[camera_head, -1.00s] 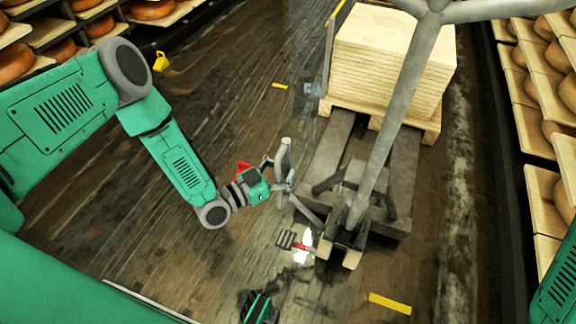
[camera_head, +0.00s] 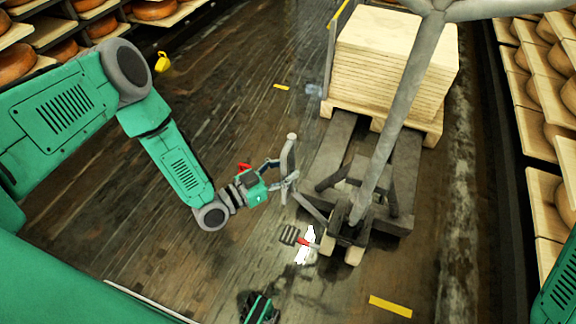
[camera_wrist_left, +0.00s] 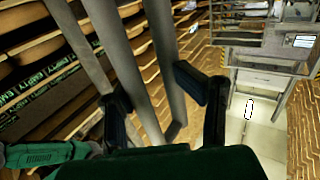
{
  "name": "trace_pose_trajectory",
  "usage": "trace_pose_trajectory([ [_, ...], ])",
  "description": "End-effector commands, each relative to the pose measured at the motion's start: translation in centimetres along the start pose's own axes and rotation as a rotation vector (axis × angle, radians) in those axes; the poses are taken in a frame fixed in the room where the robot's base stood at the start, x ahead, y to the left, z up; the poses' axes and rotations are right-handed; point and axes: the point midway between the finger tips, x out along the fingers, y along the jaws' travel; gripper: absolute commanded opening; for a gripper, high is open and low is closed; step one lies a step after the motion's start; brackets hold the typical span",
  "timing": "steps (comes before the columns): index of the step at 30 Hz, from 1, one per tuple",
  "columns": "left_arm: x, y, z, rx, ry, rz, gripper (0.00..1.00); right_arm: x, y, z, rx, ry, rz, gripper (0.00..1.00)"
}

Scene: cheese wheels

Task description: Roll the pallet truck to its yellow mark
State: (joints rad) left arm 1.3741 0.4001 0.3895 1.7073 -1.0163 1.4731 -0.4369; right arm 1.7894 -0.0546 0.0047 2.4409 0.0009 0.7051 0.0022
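The grey pallet truck (camera_head: 400,180) stands at the right of centre in the head view. Its long grey pole (camera_head: 399,100) rises towards me to a handle at the top edge. My left gripper (camera_head: 289,165) is left of the truck's front end. In the left wrist view my left gripper (camera_wrist_left: 160,98) has its dark fingers spread, with grey tubes in the picture between and beyond them; I cannot tell whether they touch. One yellow floor strip (camera_head: 390,305) lies in front of the truck, another (camera_head: 281,86) at its left; I cannot tell which is its mark.
A pallet (camera_head: 432,130) with stacked pale boards (camera_head: 390,75) is on the forks. A red-handled brush (camera_head: 303,241) lies near the truck's front. Cheese shelves line both sides (camera_head: 550,150). The wooden floor left of the truck is mostly clear.

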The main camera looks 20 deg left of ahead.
Motion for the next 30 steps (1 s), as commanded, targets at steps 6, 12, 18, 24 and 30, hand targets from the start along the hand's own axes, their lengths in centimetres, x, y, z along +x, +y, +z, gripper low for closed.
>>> trace_pose_trajectory([
  [6, -1.8, -0.2, 0.0, 0.001, -0.004, -0.003, 0.34, -0.7, 0.0, 0.0, 0.0, 0.0, 0.0, 0.4],
  [12, -3.2, -0.2, 0.0, 0.001, -0.005, -0.006, 0.34, -1.1, 0.0, -0.1, 0.0, 0.0, 0.0, 0.4],
  [18, -4.7, -0.3, 0.0, 0.002, -0.005, -0.006, 0.34, -1.6, 0.0, -0.1, 0.0, 0.0, 0.0, 0.4],
  [24, -6.0, -0.2, 0.0, 0.001, -0.004, -0.005, 0.34, -1.9, 0.0, -0.1, 0.0, 0.0, 0.0, 0.4],
  [30, -7.4, -0.1, -0.1, 0.0, -0.003, -0.003, 0.34, -2.4, 0.0, -0.1, 0.0, 0.0, 0.0, 0.4],
])
